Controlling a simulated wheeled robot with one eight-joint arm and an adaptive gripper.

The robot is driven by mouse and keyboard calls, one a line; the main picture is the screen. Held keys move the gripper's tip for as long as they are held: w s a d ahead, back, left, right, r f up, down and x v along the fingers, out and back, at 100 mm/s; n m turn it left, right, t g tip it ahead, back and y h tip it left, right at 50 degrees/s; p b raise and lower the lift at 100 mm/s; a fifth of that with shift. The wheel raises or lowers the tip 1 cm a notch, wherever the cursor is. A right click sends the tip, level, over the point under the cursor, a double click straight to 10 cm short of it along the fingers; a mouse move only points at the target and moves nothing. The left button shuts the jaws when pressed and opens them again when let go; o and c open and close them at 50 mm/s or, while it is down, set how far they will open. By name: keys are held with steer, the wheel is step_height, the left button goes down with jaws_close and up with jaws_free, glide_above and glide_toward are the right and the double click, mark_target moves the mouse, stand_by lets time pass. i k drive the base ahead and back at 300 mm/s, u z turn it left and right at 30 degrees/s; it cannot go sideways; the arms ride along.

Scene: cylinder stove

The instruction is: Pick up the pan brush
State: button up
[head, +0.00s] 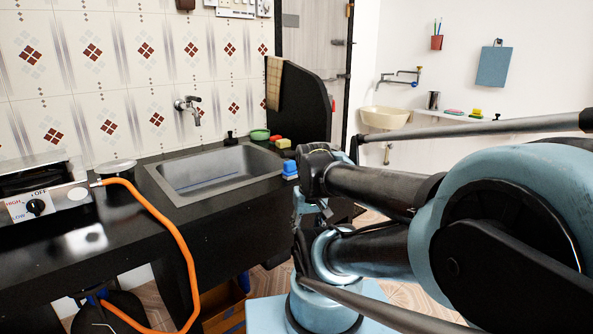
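A small blue item with a pale lower part (290,169) stands on the black counter at the sink's right front corner. It may be the pan brush, but it is too small to be sure. Another small dark upright item (230,138) stands behind the sink. My arm is folded at the right, and its wrist end is close to the blue item in the picture. My gripper (303,215) seems to hang below the wrist, dark and partly hidden against the counter's edge. Its fingers do not show clearly, and nothing is seen held in it.
The sink (228,197) is set in the counter. A green bowl (260,134) and red and yellow sponges (280,141) lie behind its right corner. The tap (188,105) juts from the wall. A stove (40,195) with an orange hose (178,235) is at left.

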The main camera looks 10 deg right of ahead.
mark_target(290, 172)
steer(key=z, duration=0.7)
steer(key=k, duration=1.25)
steer(key=u, duration=0.45)
steer(key=i, duration=1)
